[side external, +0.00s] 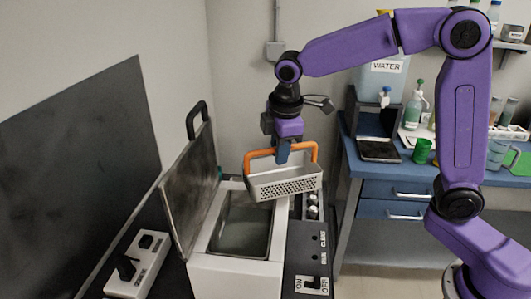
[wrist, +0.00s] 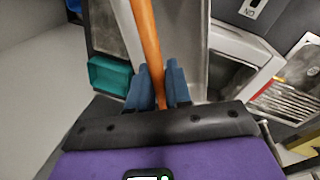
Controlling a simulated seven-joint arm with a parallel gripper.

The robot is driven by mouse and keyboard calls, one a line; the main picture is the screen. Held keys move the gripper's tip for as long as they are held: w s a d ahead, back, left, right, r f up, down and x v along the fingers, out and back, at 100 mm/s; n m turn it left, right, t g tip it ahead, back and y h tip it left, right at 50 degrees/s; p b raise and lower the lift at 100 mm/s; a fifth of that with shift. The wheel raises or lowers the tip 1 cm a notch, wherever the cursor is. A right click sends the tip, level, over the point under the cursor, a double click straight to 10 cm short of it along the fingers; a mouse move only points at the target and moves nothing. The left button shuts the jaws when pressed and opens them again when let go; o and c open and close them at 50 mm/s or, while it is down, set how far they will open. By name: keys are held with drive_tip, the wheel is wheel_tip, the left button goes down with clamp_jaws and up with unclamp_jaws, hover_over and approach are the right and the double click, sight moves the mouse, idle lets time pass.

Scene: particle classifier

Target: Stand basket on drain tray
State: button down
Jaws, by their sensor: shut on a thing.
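My gripper (side external: 283,155) is shut on the orange handle of the perforated metal basket (side external: 285,188). The basket hangs nearly level in the air, above the right rear part of the white bath machine, beside its open tank (side external: 240,224). In the wrist view, the orange handle (wrist: 147,40) runs between my two blue fingers (wrist: 158,88). A dark, shallow tray (side external: 380,151), which looks like the drain tray, lies on the blue bench below the water tank's tap. It is to the right of the basket and apart from it. Nothing is seen standing on this tray.
The machine's lid (side external: 188,190) stands open at the left. A control panel (side external: 312,250) is at its right front. The water tank (side external: 383,78) stands behind the tray. A green cup (side external: 422,151) and a bottle (side external: 413,110) are to its right. A teal box (wrist: 110,76) shows in the wrist view.

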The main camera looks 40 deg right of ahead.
drive_tip(key=s+d+f+m+g+h, duration=0.1)
drive_tip(key=d+m, duration=0.6)
drive_tip(key=m, duration=0.2)
drive_tip(key=s+d+f+m+g, duration=0.1)
drive_tip(key=d+m+g, duration=0.1)
drive_tip(key=d+m, duration=0.5)
drive_tip(key=w+a+f+n+t, duration=0.1)
drive_tip(key=w+a+n, duration=0.2)
drive_tip(key=w, duration=0.4)
drive_tip(key=w+a+f+n+t, duration=0.1)
drive_tip(key=w+a+n, duration=0.2)
drive_tip(key=w, duration=0.4)
drive_tip(key=w+f+n, duration=0.3)
drive_tip(key=w+f, duration=0.1)
drive_tip(key=f, duration=0.4)
drive_tip(key=w+f+n, duration=0.3)
drive_tip(key=w+f, duration=0.1)
drive_tip(key=f, duration=0.4)
drive_tip(key=shift+w+d+f+t, duration=0.2)
drive_tip(key=shift+f+t, duration=0.1)
drive_tip(key=shift+f, duration=0.05)
drive_tip(key=shift+f, duration=0.6)
drive_tip(key=c, duration=1)
unclamp_jaws()
